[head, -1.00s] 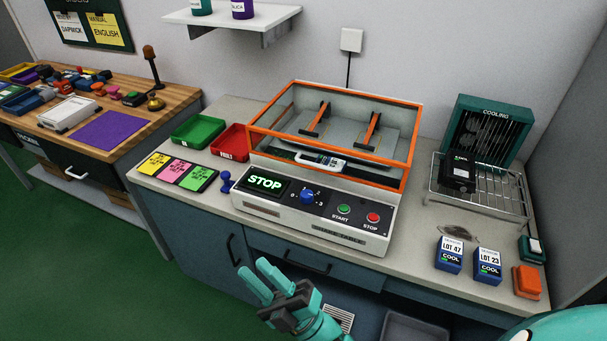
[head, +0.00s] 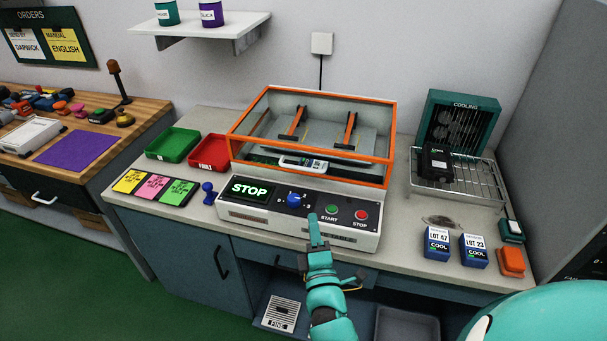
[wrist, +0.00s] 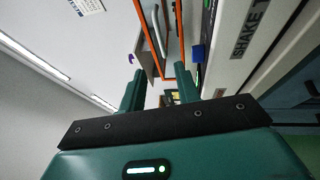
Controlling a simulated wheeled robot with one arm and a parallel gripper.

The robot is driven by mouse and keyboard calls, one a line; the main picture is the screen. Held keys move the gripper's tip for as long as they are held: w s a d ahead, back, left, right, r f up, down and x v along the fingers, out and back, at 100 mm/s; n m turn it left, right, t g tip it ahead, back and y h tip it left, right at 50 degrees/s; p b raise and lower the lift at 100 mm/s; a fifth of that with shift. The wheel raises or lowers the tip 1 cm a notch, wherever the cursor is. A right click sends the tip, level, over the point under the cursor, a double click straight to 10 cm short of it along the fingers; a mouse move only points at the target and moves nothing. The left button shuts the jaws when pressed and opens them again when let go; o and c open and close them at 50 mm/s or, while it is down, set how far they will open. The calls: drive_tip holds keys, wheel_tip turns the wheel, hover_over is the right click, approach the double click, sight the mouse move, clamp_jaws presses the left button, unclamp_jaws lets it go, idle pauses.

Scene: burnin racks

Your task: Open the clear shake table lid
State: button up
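The clear lid with an orange frame (head: 330,95) lies closed over the white shake table (head: 232,213) in the head view. A dark bar with a pale middle part (head: 303,163) shows at the lid's front. The table's display reads STOP. My teal gripper (head: 314,228) is in front of the control panel, below the lid's front edge, and hides part of the panel. In the wrist view its two fingers (wrist: 160,90) are apart with nothing between them. The orange frame (wrist: 179,30) and a curved silvery handle (wrist: 152,32) show beyond the fingertips.
Left of the table are a green tray (head: 172,144), a red tray (head: 209,151) and a blue knobbed object (head: 209,192). On the right are a wire rack (head: 458,188), two blue LOT boxes (head: 437,246) and an orange block (head: 512,262).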

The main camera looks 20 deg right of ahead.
drive_tip(key=p+x, duration=0.3)
drive_tip(key=x, duration=1.3)
drive_tip(key=shift+w+d+p, duration=0.15)
drive_tip(key=shift+w+p, duration=0.15)
clamp_jaws()
